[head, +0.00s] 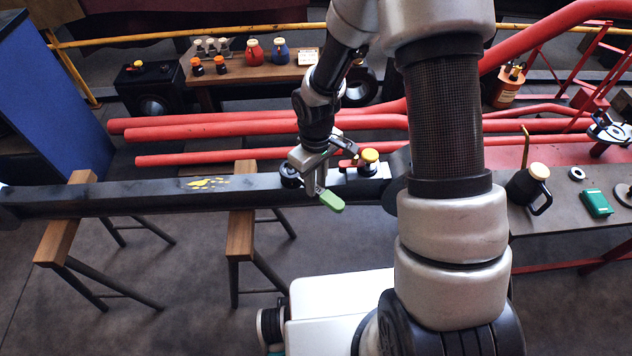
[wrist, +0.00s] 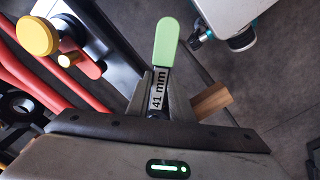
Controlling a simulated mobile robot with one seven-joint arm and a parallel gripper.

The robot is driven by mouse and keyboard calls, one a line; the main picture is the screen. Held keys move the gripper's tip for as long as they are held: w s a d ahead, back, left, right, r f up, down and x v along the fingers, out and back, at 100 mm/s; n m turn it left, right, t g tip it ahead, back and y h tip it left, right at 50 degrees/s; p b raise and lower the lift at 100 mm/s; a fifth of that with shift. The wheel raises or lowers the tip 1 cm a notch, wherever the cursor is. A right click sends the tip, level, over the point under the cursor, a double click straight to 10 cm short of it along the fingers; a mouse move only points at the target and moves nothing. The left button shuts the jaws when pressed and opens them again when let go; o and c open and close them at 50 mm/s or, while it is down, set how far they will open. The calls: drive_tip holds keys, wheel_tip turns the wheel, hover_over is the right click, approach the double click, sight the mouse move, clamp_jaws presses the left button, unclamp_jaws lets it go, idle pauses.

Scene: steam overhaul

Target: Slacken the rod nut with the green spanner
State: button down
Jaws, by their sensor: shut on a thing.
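The green spanner's handle (head: 332,202) sticks out below my gripper (head: 318,172), over the near edge of the black rod (head: 150,199). In the wrist view the green handle end (wrist: 167,42) and a shank marked "41 mm" (wrist: 157,92) show between the fingers of my gripper (wrist: 160,100), which is shut on the spanner. The spanner's jaw is hidden behind the gripper. A yellow-capped fitting (head: 369,156) with a red part beside it stands on the rod just right of my gripper; it also shows in the wrist view (wrist: 38,36). I cannot make out the nut clearly.
The rod lies across wooden-topped trestles (head: 240,232). Red pipes (head: 250,128) run close behind it. A bench at the right holds a dark oil can (head: 527,190) and a green box (head: 596,204). A back table bears jars (head: 254,52). Floor between the trestles is open.

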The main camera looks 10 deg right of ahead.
drive_tip(key=shift+r+p, duration=1.35)
drive_tip(key=shift+r, duration=0.7)
drive_tip(key=shift+r, duration=0.1)
drive_tip(key=s+d+r+p, duration=0.1)
drive_tip(key=s+d+r, duration=0.1)
drive_tip(key=s, duration=0.4)
drive_tip(key=s+d+r+p, duration=0.1)
drive_tip(key=s, duration=0.6)
drive_tip(key=shift+s+d+r, duration=0.25)
drive_tip(key=shift+d+r, duration=0.15)
